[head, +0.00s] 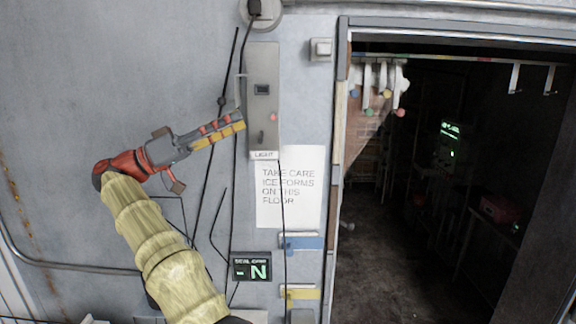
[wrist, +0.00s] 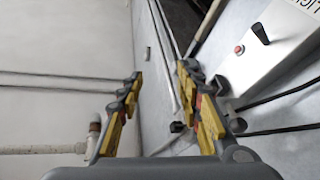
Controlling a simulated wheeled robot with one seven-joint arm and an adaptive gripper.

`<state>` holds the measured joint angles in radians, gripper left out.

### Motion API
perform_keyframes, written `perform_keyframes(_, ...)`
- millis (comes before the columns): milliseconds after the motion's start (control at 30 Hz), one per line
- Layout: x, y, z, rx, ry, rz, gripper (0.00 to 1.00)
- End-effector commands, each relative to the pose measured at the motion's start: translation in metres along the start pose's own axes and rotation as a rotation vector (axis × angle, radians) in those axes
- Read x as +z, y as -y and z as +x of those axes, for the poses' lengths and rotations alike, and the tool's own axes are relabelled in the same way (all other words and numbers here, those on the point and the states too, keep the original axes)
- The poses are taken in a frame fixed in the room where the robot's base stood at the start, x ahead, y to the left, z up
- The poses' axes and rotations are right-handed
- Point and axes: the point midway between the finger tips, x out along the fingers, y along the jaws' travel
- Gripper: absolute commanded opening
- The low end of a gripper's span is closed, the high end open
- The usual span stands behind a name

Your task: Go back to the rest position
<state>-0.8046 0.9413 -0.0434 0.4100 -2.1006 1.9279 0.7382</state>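My gripper (head: 240,121) is raised in front of the wall, its fingers pointing right towards the grey switch box (head: 263,60) labelled LIGHT. In the wrist view my gripper (wrist: 160,74) has its two yellow-and-grey fingers apart, with nothing between them. The switch box (wrist: 268,72) lies to the right of the fingers there, with a red button (wrist: 239,50) and a black lever (wrist: 260,33). I cannot tell whether a fingertip touches the box. My arm's yellowish sleeve (head: 165,255) rises from the bottom of the head view.
A paper notice (head: 291,188) about ice hangs below the box, near a small display (head: 252,266) and black cables. The dark doorway (head: 425,190) opens at right, with hanging hooks (head: 385,85) at its top. A pipe (head: 85,266) runs along the left wall.

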Motion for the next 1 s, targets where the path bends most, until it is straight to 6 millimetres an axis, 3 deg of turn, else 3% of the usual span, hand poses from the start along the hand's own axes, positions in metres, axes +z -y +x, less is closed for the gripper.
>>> perform_keyframes(167,-0.006,0.015,0.000,-0.058,-0.020,-0.071,0.36)
perform_keyframes(367,0.001,0.045,-0.008,-0.145,-0.033,-0.162,0.36)
perform_keyframes(633,0.028,0.106,-0.035,-0.300,-0.066,-0.342,0.36)
perform_keyframes(767,0.057,0.148,-0.057,-0.432,-0.083,-0.485,0.36)
perform_keyframes(833,0.081,0.171,-0.070,-0.533,-0.088,-0.584,0.36)
perform_keyframes(1000,0.161,0.211,-0.085,-0.776,-0.057,-0.803,0.36)
